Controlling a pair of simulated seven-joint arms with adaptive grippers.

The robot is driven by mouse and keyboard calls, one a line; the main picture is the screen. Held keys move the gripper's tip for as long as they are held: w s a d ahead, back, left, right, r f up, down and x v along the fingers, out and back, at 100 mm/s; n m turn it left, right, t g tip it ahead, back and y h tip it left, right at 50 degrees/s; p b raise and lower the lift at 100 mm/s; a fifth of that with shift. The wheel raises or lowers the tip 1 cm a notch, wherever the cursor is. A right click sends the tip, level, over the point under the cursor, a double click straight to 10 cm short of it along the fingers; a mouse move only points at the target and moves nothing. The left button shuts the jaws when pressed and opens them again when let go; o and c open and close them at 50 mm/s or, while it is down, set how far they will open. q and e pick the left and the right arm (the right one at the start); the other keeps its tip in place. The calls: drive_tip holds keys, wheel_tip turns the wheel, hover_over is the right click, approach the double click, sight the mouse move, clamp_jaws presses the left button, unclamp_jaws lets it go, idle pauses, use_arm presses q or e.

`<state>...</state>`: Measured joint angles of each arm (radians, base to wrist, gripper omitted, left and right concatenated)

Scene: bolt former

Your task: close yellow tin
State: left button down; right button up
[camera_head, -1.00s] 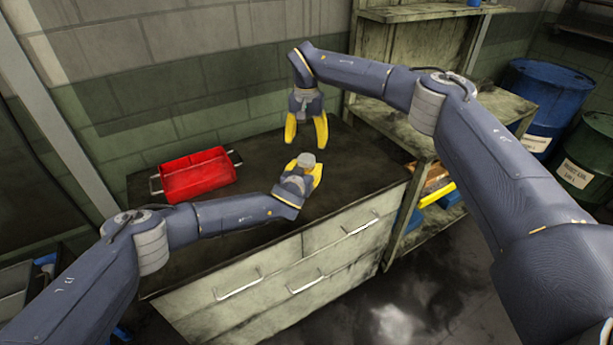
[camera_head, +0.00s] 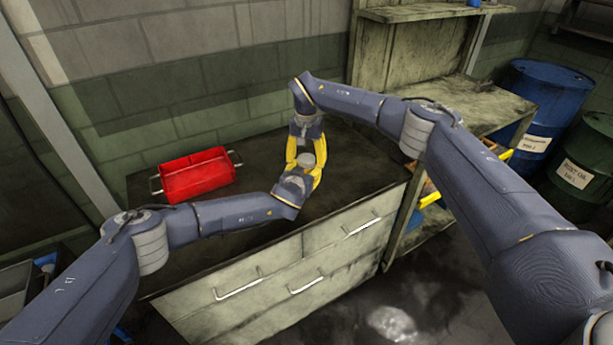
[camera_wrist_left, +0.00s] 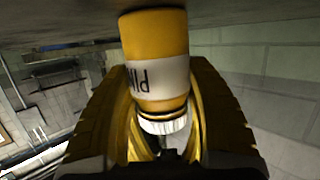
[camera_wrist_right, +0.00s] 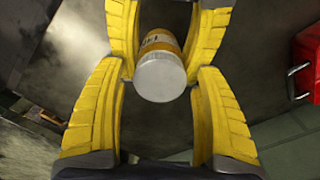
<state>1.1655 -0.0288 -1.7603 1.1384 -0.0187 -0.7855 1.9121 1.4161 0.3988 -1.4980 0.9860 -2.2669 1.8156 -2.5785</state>
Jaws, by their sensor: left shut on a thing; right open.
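The yellow tin (camera_wrist_left: 155,40) has a white label and a pale ridged cap (camera_wrist_left: 165,122). My left gripper (camera_wrist_left: 162,72) is shut around the tin's sides. In the right wrist view the cap (camera_wrist_right: 160,77) faces my right gripper (camera_wrist_right: 160,70), with a strip of the yellow tin (camera_wrist_right: 158,40) behind it. My right gripper is open, with its fingers spread on either side of the cap; contact is not visible. In the head view the cap (camera_head: 306,160) shows between the two grippers, and most of the tin is hidden. The cap appears to sit on the tin.
A red tray (camera_head: 196,175) with metal handles stands at the left on the dark worktop (camera_head: 255,150). A wooden shelf unit (camera_head: 420,170) stands to the right, with blue (camera_head: 550,95) and green (camera_head: 585,165) drums beyond it. The worktop between tray and grippers is clear.

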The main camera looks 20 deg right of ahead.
drive_tip(key=shift+c, duration=0.2)
drive_tip(key=c, duration=1.3)
drive_tip(key=m, duration=0.5)
drive_tip(key=shift+m, duration=0.3)
drive_tip(key=m, duration=0.4)
drive_tip(key=o, duration=1.3)
drive_tip(key=shift+c, duration=0.2)
